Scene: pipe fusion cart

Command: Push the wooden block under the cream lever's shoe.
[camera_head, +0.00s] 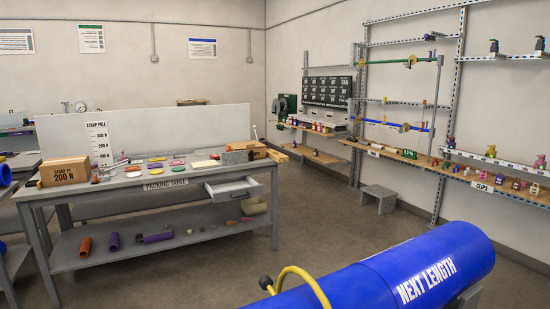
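Neither of my grippers is in view. A small light-brown piece that looks like wood (277,156) lies at the right end of the packing table (130,187); I cannot tell whether it is the wooden block. A thin upright rod (255,132) stands near that end, too small to tell whether it is the cream lever. No shoe can be made out.
A large blue pipe marked NEXT LENGTH (425,278) fills the lower right, with a curved yellow tube (305,277) beside it. The table's drawer (233,189) is open. A grey step stool (378,199) stands near the right shelves. Open floor lies between.

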